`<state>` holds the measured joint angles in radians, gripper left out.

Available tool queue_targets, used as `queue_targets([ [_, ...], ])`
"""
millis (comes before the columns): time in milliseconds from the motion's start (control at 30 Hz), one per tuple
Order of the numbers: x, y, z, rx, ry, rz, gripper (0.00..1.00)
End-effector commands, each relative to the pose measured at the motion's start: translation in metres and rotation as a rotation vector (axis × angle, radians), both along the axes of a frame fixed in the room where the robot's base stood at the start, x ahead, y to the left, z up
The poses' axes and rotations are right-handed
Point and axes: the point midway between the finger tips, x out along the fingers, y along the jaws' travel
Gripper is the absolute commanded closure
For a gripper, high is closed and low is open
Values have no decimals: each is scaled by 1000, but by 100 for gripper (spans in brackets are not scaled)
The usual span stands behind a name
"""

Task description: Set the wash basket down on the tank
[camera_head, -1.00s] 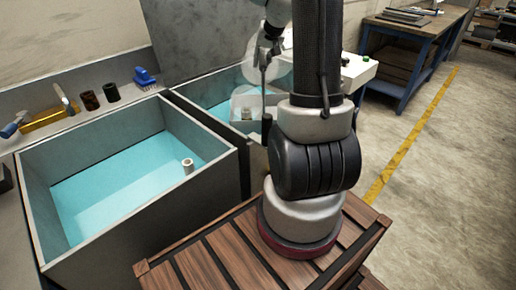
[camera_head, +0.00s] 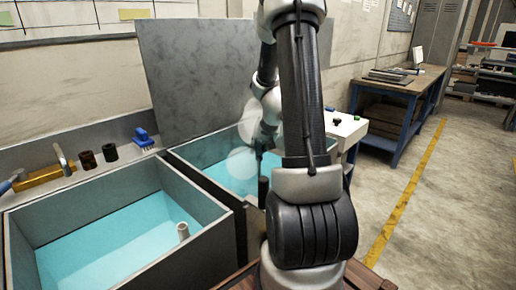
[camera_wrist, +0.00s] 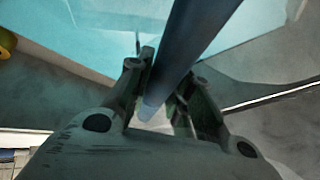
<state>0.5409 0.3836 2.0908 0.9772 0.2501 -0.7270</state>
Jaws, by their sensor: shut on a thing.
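In the wrist view my gripper (camera_wrist: 165,105) is shut on a grey bar (camera_wrist: 195,40) that runs up and out of the top of the picture. I take the bar for the wash basket's handle; the basket's body cannot be made out. In the head view my gripper (camera_head: 262,152) is small and partly hidden by my arm, over the far tank (camera_head: 205,165). The near tank (camera_head: 232,235) stands at the front left. Both are open grey tanks with turquoise water. A short pale pipe (camera_head: 183,231) stands in the near tank.
Pale translucent round shapes hang over the far tank. A blue brush (camera_head: 143,138), dark cylinders (camera_head: 110,152) and a yellow block (camera_head: 40,178) lie on the ledge. A white box (camera_head: 345,127) stands right of the far tank. A tall grey panel (camera_head: 190,75) rises behind.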

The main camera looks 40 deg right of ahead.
Motion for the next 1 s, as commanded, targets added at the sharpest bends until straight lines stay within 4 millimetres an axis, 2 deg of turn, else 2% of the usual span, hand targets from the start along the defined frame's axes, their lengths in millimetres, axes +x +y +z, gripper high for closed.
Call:
queue_targets([
  [400, 1, 0, -3, -1, -2, 0, 100],
  [433, 0, 0, -4, 0, -1, 1, 73],
  [533, 0, 0, -3, 0, -1, 1, 57],
  [867, 1, 0, -2, 0, -2, 1, 57],
  [1000, -5, 1, 11, -1, -4, 2, 57],
])
